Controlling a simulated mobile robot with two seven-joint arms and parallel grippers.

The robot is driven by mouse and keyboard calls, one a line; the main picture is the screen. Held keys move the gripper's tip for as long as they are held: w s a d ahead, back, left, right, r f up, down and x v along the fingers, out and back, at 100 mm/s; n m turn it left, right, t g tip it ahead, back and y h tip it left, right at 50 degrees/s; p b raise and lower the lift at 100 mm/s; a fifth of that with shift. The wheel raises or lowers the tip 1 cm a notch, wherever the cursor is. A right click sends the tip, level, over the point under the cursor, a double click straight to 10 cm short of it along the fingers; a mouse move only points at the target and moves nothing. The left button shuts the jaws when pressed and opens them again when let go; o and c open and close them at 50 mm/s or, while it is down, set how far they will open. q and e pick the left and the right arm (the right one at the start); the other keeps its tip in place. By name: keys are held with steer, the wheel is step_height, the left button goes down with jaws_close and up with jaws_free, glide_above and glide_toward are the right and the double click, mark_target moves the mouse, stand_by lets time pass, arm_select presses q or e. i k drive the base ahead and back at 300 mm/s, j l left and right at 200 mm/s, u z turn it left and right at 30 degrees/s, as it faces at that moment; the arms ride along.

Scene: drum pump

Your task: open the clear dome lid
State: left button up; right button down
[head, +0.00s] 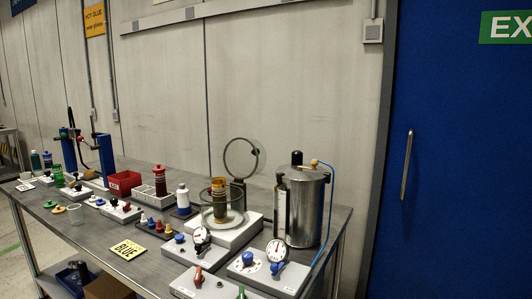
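A round clear lid with a dark rim (241,158) stands raised, nearly upright, at a dark post (238,193) behind a clear round chamber (209,197). The chamber sits on a white base box (236,232) near the right end of the bench. A brown and green bottle-like object (219,198) stands inside the chamber. The chamber's top looks uncovered. Neither of my grippers is in view.
A steel cylinder with a blue hose (306,205) stands right of the chamber. Gauge boxes (272,268) lie in front. A white and blue bottle (183,198), a yellow BLUE card (128,250) and a red bin (124,183) are left. The grey bench (90,238) is crowded.

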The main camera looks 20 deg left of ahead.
mark_target(249, 158)
steer(key=i+l+u, duration=0.1)
steer(key=l, duration=0.3)
steer(key=l+u, duration=0.1)
steer(key=l, duration=0.3)
steer(key=i+l+u, duration=0.1)
steer(key=l, duration=0.25)
steer(key=i+l, duration=0.25)
steer(key=l, duration=0.15)
steer(key=i+l+u, duration=0.1)
steer(key=i+l, duration=0.15)
steer(key=i+l+u, duration=0.1)
steer(key=i+l, duration=0.15)
steer(key=l, duration=0.15)
steer(key=i+l, duration=0.2)
steer(key=l, duration=0.15)
steer(key=i+l+u, duration=0.15)
steer(key=l, duration=0.25)
steer(key=i+l+u, duration=0.1)
steer(key=i+l, duration=0.2)
steer(key=i+l+u, duration=0.1)
steer(key=l, duration=0.35)
steer(key=i, duration=0.05)
